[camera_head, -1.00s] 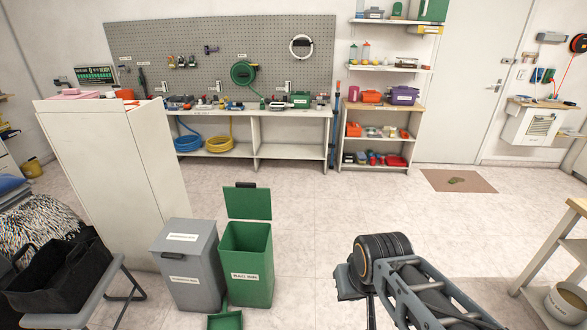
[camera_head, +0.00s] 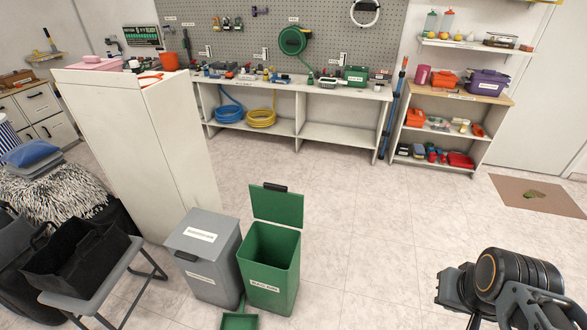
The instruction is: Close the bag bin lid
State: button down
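The green bin (camera_head: 268,270) stands on the floor at the lower middle, with a white label on its front that seems to read bag bin. Its green lid (camera_head: 277,207) is open and stands upright at the back edge, with a dark handle (camera_head: 275,188) at its top. The bin's opening faces up, and its inside looks empty as far as I can see. My gripper (camera_head: 452,290) is at the lower right, well to the right of the bin and apart from it. Its fingers are partly hidden by my arm and too unclear to tell open from shut.
A grey bin (camera_head: 204,262) with its lid down stands just left of the green bin. A green dustpan (camera_head: 240,321) lies in front. A tall white cabinet (camera_head: 138,150) and a stool with a black bag (camera_head: 78,268) are at left. The floor right of the bin is clear.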

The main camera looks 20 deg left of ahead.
aim_at(270, 203)
jog(key=u, duration=0.2)
jog(key=i, duration=0.9)
jog(key=u, duration=1.3)
jog(key=i, duration=0.6)
jog(key=u, duration=0.65)
